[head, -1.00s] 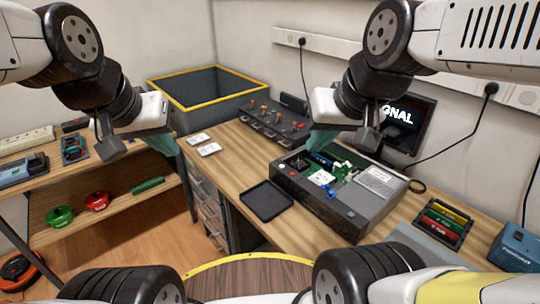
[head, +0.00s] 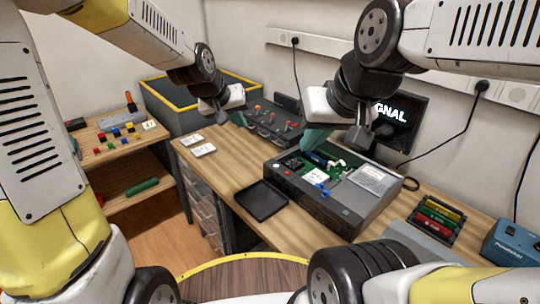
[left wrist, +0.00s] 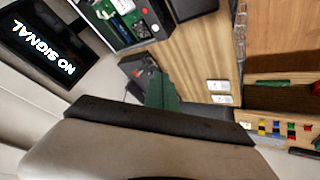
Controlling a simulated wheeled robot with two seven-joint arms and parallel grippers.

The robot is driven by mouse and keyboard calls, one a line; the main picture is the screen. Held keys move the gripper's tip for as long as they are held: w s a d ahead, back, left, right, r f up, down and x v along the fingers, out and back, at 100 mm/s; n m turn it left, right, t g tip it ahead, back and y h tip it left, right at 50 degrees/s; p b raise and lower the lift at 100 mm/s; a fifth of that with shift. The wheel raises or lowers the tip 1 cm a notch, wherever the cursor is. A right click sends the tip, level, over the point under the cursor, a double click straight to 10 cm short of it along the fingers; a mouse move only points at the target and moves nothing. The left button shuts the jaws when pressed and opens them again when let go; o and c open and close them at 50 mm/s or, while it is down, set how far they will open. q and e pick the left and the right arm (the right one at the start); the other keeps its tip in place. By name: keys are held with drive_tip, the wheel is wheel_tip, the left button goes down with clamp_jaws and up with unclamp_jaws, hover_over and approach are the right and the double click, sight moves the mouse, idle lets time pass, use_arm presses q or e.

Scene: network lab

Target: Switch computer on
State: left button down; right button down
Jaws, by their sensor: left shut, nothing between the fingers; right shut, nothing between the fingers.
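The computer (head: 312,203) is a dark case on the desk, open at the top, with a green board and pale parts inside. A small red spot shows near its left end. The computer also shows at the top of the left wrist view (left wrist: 150,32). The monitor (head: 408,128) behind it is partly hidden in the head view; in the left wrist view its screen (left wrist: 42,45) reads "NO SIGNAL". My right gripper (head: 315,140) is shut and empty above the computer's back left part. My left gripper (head: 240,119) is shut and empty by the dark switch panel (head: 272,131).
A black tray (head: 261,200) lies left of the computer, and white cards (head: 203,150) lie further left. A rack of coloured modules (head: 440,221) and a blue box (head: 513,242) stand at the right. A yellow-rimmed bin (head: 165,107) is behind the desk's left end.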

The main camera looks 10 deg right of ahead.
sight(275, 167)
use_arm(q)
drive_tip(key=w+d+f+n+h, duration=0.1)
drive_tip(key=w+d+f+h, duration=0.1)
drive_tip(key=w+d+f, duration=0.5)
drive_tip(key=d+f, duration=0.3)
drive_tip(key=d, duration=0.1)
drive_tip(key=shift+w+d+f, duration=0.15)
drive_tip(key=shift+w+d, duration=0.05)
drive_tip(key=shift+w, duration=0.15)
drive_tip(key=shift+f, duration=4.4)
drive_tip(key=shift+f, duration=0.45)
